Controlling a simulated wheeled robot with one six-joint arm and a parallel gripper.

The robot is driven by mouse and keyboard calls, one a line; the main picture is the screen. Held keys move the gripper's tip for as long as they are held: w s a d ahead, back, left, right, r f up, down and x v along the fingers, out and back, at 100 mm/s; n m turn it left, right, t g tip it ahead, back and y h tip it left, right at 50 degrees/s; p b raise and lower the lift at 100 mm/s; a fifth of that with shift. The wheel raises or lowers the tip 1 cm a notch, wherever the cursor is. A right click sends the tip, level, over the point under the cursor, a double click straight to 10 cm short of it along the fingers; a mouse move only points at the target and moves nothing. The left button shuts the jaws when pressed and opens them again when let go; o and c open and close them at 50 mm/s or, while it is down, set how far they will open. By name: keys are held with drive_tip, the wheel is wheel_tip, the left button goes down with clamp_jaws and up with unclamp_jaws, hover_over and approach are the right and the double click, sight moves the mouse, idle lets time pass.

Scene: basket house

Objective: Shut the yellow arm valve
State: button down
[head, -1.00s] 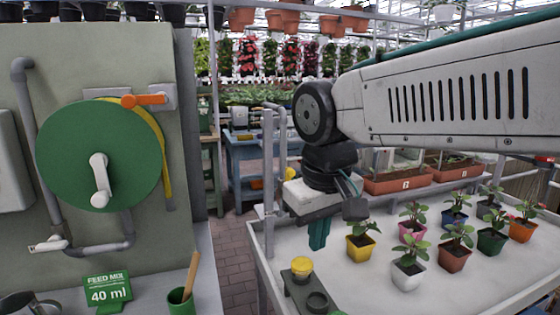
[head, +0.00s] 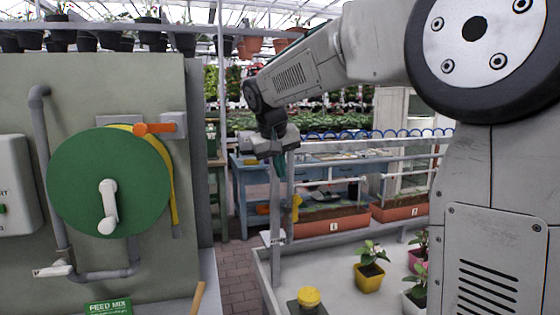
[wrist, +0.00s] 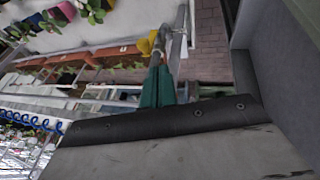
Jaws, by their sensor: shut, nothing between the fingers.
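The yellow arm valve (head: 296,207) sits on a grey pipe by the tray's far left corner in the head view. Its yellow arm looks roughly upright there. In the wrist view the yellow part (wrist: 148,43) shows just beyond my fingertips, beside the grey pipe. My gripper (head: 281,168) has teal fingers that point down, above and slightly left of the valve in the head view. In the wrist view my gripper (wrist: 158,70) is shut and empty. Whether the fingers touch the valve, I cannot tell.
A white bench (head: 335,265) holds potted plants, with terracotta troughs (head: 330,222) behind. A brick aisle (head: 235,265) lies between. A blue table (head: 245,185) stands behind.

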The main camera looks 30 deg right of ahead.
sight(296, 197)
drive_tip(key=d+f, duration=0.1)
drive_tip(key=f, duration=0.1)
drive_tip(key=d+f, duration=0.2)
drive_tip(key=w+d+f, duration=0.1)
drive_tip(key=f, duration=0.2)
drive_tip(key=shift+d+f, duration=0.1)
drive_tip(key=shift+d, duration=0.1)
drive_tip(key=shift+d, duration=0.15)
drive_tip(key=shift+s+d+y, duration=0.1)
drive_tip(key=shift+d+y, duration=0.15)
drive_tip(key=shift+y, duration=0.15)
